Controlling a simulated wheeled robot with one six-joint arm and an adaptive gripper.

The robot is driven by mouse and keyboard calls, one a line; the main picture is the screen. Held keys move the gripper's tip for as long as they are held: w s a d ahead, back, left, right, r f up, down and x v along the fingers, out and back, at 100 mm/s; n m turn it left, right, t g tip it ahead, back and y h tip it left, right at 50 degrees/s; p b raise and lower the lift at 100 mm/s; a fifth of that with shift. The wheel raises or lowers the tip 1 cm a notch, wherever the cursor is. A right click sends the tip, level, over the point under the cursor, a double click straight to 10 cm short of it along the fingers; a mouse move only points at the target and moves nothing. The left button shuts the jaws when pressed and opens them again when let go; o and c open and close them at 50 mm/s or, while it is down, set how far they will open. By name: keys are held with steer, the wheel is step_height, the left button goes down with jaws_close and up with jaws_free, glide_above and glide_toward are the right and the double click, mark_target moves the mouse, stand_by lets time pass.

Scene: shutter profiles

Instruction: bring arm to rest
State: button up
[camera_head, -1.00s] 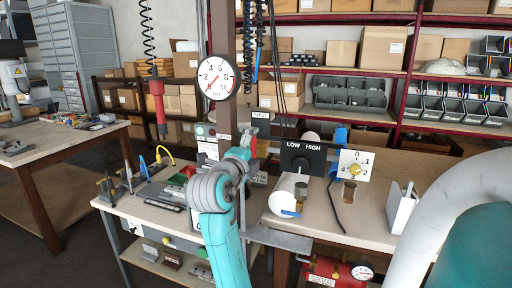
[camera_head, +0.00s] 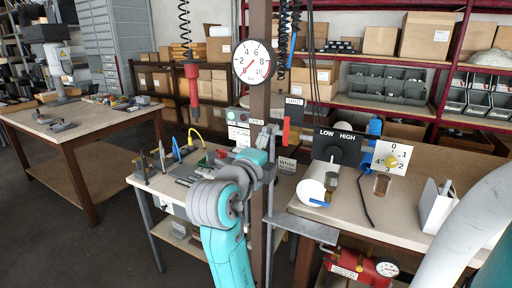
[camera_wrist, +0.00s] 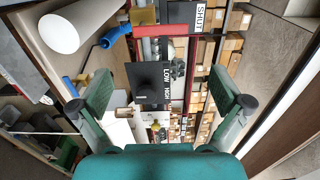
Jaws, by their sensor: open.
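My gripper (camera_wrist: 160,80) is open in the wrist view, with its two green fingers spread wide and nothing between them. Beyond the fingers are a black LOW/HIGH switch box (camera_wrist: 147,88) and a red bar (camera_wrist: 160,30) beside a SHUT sign (camera_wrist: 211,17). In the head view my teal arm (camera_head: 226,255) rises from the bottom middle, its wrist bent near the brown post. The gripper's fingers cannot be made out clearly there.
The brown post (camera_head: 259,105) carries a round gauge (camera_head: 254,62). A red tool (camera_head: 191,85) hangs on a coiled cord. The workbench holds a LOW/HIGH box (camera_head: 336,148), a white cylinder (camera_head: 311,192) and a dial plate (camera_head: 392,158). Floor at lower left (camera_head: 120,245) is clear.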

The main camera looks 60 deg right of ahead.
steer(key=w+a+f+n+t+y, duration=0.1)
steer(key=w+a+f+n+t, duration=0.25)
steer(key=f+n, duration=0.4)
steer(key=w+a+f+n+t+y, duration=0.2)
steer(key=w+a+f+n+t, duration=0.15)
steer(key=f+n+t, duration=0.35)
steer(key=s+a+f+n+t+y, duration=0.35)
steer(key=a+f+n+y, duration=0.25)
steer(key=a+f+n, duration=0.7)
steer(key=s+a+f+n+y, duration=0.4)
steer(key=s+a+f+y, duration=0.2)
steer(key=s+a+f, duration=0.5)
steer(key=s+a+r+n+y, duration=0.1)
steer(key=s+n, duration=0.1)
steer(key=s, duration=0.6)
steer(key=s+a+r+n+y, duration=0.1)
steer(key=s+y, duration=0.1)
steer(key=s, duration=0.7)
steer(key=shift+a+n, duration=0.25)
steer(key=shift+n, duration=0.1)
